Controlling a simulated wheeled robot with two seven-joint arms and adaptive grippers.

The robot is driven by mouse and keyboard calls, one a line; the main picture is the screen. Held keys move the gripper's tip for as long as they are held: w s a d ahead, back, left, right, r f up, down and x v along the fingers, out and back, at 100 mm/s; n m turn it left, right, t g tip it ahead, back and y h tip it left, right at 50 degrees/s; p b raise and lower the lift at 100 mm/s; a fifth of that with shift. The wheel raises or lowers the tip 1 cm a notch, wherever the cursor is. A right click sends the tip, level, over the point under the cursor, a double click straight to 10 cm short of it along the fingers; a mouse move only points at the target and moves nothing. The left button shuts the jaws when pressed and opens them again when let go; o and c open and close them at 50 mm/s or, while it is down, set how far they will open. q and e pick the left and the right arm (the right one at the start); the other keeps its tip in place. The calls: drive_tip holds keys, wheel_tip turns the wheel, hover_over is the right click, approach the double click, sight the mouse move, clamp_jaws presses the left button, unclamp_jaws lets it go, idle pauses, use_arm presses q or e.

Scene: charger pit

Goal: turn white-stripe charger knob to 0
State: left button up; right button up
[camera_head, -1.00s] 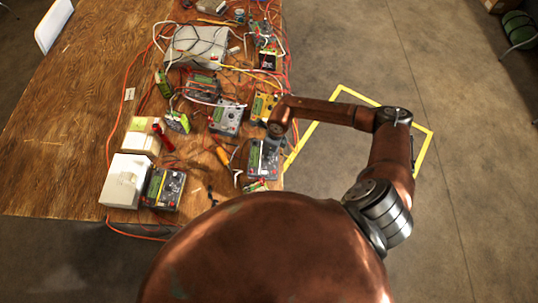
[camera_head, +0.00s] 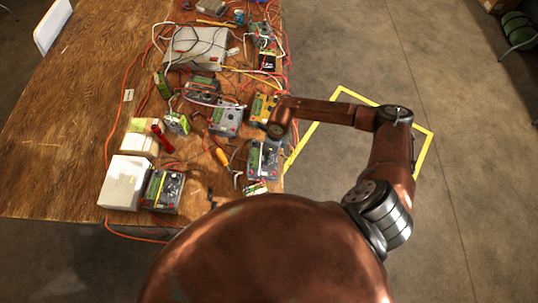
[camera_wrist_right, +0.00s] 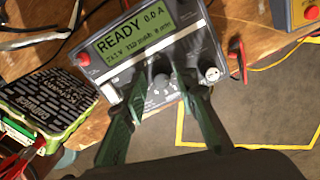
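The charger (camera_wrist_right: 208,48) under my right gripper has a lit green display (camera_wrist_right: 135,38) reading READY and 0.0 A. Its dark round knob (camera_wrist_right: 162,82) faces the wrist camera. In the head view this charger (camera_head: 263,158) is at the table's right edge, with a pale stripe across its face. My right gripper (camera_wrist_right: 161,78) is open, with one finger on each side of the knob. Whether the fingers touch it, and which way the knob points, I cannot tell. In the head view the arm hides the right fingers. My left gripper is not in view.
A green-edged battery (camera_wrist_right: 45,98) with red leads lies left of the charger. A yellow charger (camera_wrist_right: 298,12) is at the upper right. Other chargers, cables and a white box (camera_head: 126,182) crowd the table (camera_head: 50,150). The floor right of the table is open.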

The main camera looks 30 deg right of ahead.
sight(272, 159)
drive_tip(key=shift+o, duration=0.5)
drive_tip(key=shift+d+r, duration=0.1)
drive_tip(key=shift+r, duration=0.15)
wheel_tip(272, 159, up, 11)
drive_tip(key=d, duration=0.1)
drive_tip(key=shift+s+d+r, duration=0.15)
drive_tip(key=shift+s+r, duration=0.05)
drive_tip(key=shift+s, duration=0.2)
